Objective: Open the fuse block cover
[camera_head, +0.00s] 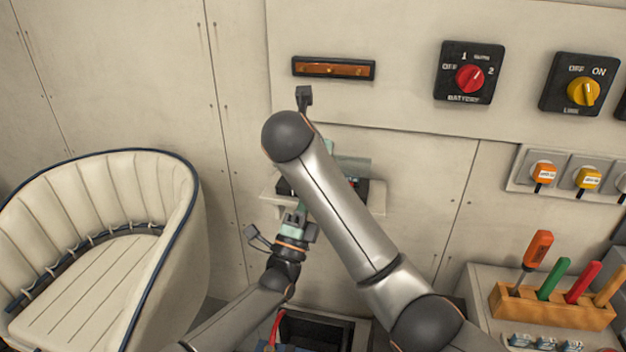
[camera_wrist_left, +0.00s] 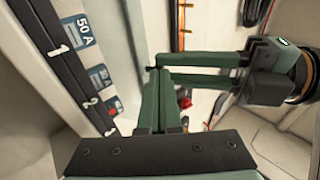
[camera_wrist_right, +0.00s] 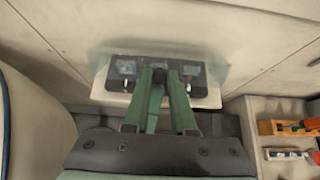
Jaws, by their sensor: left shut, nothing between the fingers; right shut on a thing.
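The fuse block (camera_head: 362,190) is mounted on the wall, partly hidden behind my right arm. Its dark face with "50 A" labels and numbers shows in the left wrist view (camera_wrist_left: 72,55), uncovered there. The translucent greenish cover (camera_head: 352,166) appears raised from the block at its upper side; it also shows in the right wrist view (camera_wrist_right: 215,72). My right gripper (camera_wrist_right: 167,75) is shut on the cover near its middle; the exact contact is hard to see. My left gripper (camera_wrist_left: 160,75) is shut and empty beside the block, close to the right gripper's fingers.
A white ledge (camera_head: 272,196) surrounds the block. A cream seat (camera_head: 100,235) stands at left. Battery (camera_head: 468,78) and second (camera_head: 580,84) switches are on the wall at right. A wooden tool rack (camera_head: 550,305) stands lower right. My arms cross closely before the block.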

